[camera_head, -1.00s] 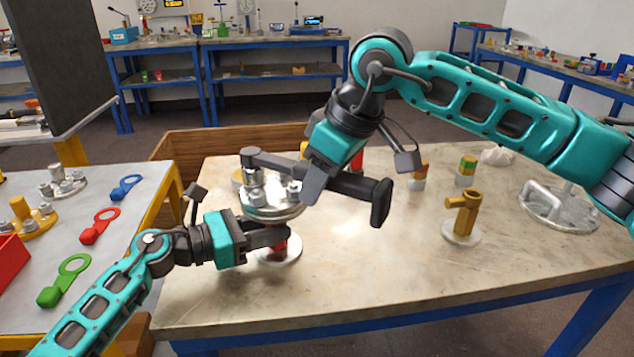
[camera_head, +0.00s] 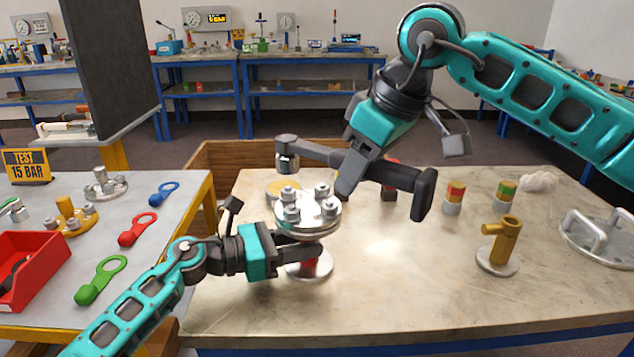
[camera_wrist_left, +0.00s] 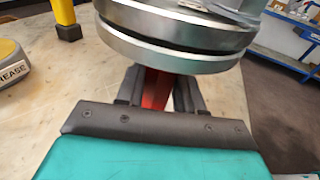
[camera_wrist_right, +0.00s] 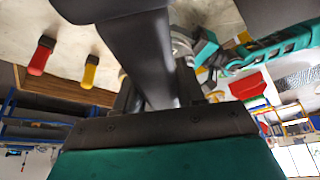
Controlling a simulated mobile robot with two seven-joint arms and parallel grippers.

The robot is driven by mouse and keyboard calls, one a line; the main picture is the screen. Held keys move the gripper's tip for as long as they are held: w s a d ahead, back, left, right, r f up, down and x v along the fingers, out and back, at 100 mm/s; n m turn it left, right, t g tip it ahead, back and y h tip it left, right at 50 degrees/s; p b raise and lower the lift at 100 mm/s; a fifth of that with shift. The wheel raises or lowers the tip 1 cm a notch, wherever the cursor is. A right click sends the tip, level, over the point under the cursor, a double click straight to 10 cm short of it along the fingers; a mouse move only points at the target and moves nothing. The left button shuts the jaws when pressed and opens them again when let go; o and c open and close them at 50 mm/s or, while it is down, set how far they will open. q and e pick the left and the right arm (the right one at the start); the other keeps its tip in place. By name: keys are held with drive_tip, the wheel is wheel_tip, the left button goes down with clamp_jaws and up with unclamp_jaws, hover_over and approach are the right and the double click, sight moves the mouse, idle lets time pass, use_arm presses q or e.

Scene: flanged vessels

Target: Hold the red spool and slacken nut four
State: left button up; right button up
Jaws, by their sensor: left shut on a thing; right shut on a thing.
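The red spool (camera_head: 308,263) stands upright on the table with a silver base and a bolted silver flange (camera_head: 306,228) on top. Several nuts (camera_head: 322,190) show on the flange; I cannot read which is number four. My left gripper (camera_head: 312,251) is shut on the spool's red neck, just under the flange; the red also shows between the fingers in the left wrist view (camera_wrist_left: 156,90). My right gripper (camera_head: 352,172) is shut on a dark wrench (camera_head: 405,178). The wrench's silver socket (camera_head: 287,162) hangs above the flange's back-left side, apart from the nuts.
A brass-coloured post (camera_head: 498,245) and red-and-yellow (camera_head: 454,195) and green-topped (camera_head: 506,190) pieces stand to the right. A handled silver lid (camera_head: 600,238) lies at far right. The left table holds coloured ring tools (camera_head: 138,230) and a red bin (camera_head: 35,265). The front of the table is clear.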

use_arm(q)
drive_tip(key=shift+s, duration=0.1)
drive_tip(key=o, duration=1)
use_arm(e)
drive_tip(key=shift+r, duration=0.1)
